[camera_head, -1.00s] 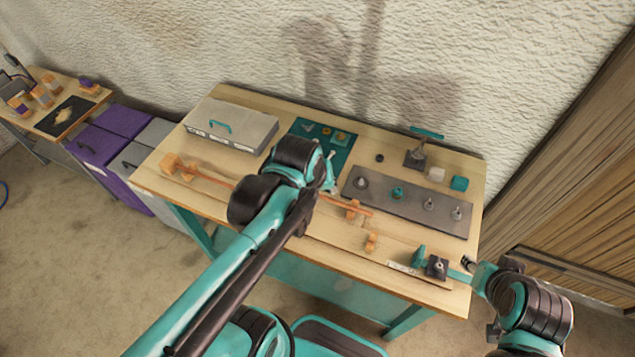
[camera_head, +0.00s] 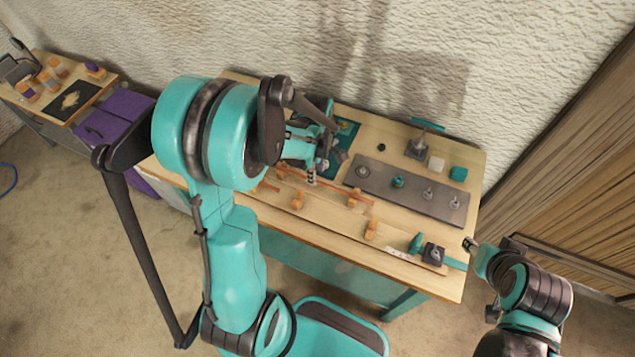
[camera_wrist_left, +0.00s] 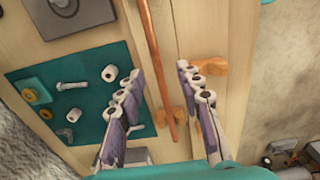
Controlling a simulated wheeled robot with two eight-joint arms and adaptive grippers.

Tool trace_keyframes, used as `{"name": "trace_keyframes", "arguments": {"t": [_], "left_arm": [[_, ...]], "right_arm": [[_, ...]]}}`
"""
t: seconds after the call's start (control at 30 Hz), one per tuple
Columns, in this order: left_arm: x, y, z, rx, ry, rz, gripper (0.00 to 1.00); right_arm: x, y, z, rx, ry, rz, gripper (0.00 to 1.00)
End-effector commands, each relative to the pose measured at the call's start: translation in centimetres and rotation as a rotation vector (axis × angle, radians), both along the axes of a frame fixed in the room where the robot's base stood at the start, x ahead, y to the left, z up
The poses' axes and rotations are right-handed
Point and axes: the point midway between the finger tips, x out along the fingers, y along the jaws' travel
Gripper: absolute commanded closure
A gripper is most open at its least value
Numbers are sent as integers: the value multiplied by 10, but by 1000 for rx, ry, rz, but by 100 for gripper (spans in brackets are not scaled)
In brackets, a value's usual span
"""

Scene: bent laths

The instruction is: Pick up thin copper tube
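The thin copper tube (camera_head: 335,190) lies lengthwise on the wooden table, its left part hidden behind my left arm and gripper. In the left wrist view the tube (camera_wrist_left: 157,60) runs from the top edge down between the fingers. My left gripper (camera_head: 317,172) is over the tube, beside the teal mat. In the wrist view my left gripper (camera_wrist_left: 160,78) is open, with fingers apart on either side of the tube and nothing held. My right gripper (camera_head: 468,243) is at the table's right edge, away from the tube; its fingers are too small to read.
Orange wooden blocks (camera_head: 297,200) stand near the tube; another block (camera_wrist_left: 207,66) is by the right finger. The teal mat (camera_wrist_left: 50,88) holds small hardware. A grey plate (camera_head: 410,190) with pegs lies to the right. A teal-handled tool (camera_head: 416,243) lies near the front edge.

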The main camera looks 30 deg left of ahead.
Motion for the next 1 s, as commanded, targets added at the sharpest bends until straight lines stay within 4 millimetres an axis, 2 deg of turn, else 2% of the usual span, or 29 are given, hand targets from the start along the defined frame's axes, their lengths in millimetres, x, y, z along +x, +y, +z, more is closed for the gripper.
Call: {"name": "trace_keyframes", "arguments": {"t": [0.03,0.2,0.5,0.53,0.63,0.67,1.0], "left_arm": [[3,-1,-11,0,0,-1,64],[4,-2,-33,0,0,-1,64],[4,-2,-37,0,0,-2,64],[4,-2,-37,0,0,-2,69],[4,-2,-37,0,0,-2,96],[4,-2,-37,0,0,-2,100],[4,-2,-37,0,-1,-2,100]], "right_arm": [[0,0,-6,0,0,0,60],[0,0,-12,0,0,0,60],[0,0,-12,0,0,0,60],[0,0,-12,0,0,0,60],[0,0,-12,0,0,0,60],[0,0,-12,0,0,0,60],[0,0,-12,0,0,0,60]]}}
